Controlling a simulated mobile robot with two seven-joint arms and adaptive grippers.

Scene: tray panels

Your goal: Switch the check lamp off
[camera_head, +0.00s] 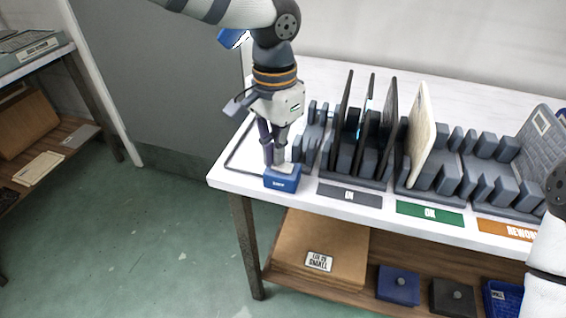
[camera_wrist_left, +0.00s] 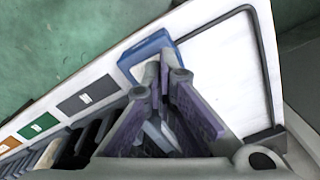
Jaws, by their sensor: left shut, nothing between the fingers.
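A small blue box (camera_head: 282,183) with a white label on its front sits at the near left corner of the white table. A dark cable runs from its side along the table's left edge. I take it to be the lamp's switch box. It also shows in the left wrist view (camera_wrist_left: 146,53). My left gripper (camera_head: 278,168) points down with its fingertips at the top of the box, shut and empty; in the left wrist view its fingers (camera_wrist_left: 160,72) meet at the box's edge. The fingers hide part of the box top. My right gripper is out of view.
Dark racks with upright panels (camera_head: 390,115) stand right of the left gripper, with a pale panel (camera_head: 420,130) among them. A grey label (camera_head: 350,195), a green OK label (camera_head: 430,214) and an orange REWORK label (camera_head: 512,231) line the front edge. A lower shelf holds boxes.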

